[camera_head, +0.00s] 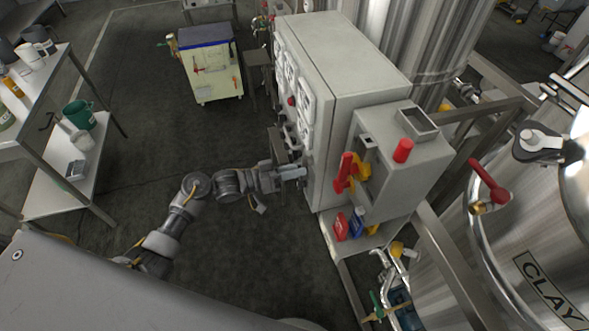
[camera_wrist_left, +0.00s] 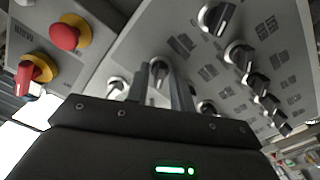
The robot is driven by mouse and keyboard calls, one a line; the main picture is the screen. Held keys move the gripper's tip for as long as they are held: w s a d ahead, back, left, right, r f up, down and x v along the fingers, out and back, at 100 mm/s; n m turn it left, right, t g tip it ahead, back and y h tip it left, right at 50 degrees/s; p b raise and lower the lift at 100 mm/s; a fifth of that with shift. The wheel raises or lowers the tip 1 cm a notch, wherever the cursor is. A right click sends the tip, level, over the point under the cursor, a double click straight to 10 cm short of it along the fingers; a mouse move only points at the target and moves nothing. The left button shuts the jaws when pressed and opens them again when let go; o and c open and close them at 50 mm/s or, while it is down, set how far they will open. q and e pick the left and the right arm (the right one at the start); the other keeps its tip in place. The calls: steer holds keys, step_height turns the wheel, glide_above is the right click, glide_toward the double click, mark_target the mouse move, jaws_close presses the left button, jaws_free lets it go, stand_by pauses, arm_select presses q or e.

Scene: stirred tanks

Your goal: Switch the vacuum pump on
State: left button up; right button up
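A grey control cabinet (camera_head: 345,80) stands right of centre in the head view. Its front panel (camera_wrist_left: 185,45) fills much of the left wrist view and carries several black rotary switches. My left gripper (camera_head: 301,172) is at the lower part of this panel. In the left wrist view its two fingers (camera_wrist_left: 160,88) are apart, with one switch (camera_wrist_left: 158,70) seen between them. A gap seems to show beside the switch, and I cannot tell whether the fingertips touch it. The panel labels are too small to read. My right gripper is not in view.
Left of the gripper in the left wrist view are a red button (camera_wrist_left: 66,36) and a red handle (camera_wrist_left: 28,76), both on yellow. A grey box (camera_head: 405,155) juts out right of the cabinet. A white shelf table (camera_head: 50,195) stands left.

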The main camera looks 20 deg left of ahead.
arm_select(q)
jaws_close()
steer(key=m+b, duration=0.8)
steer(key=m, duration=0.3)
steer(key=shift+m, duration=0.4)
stand_by(0.5)
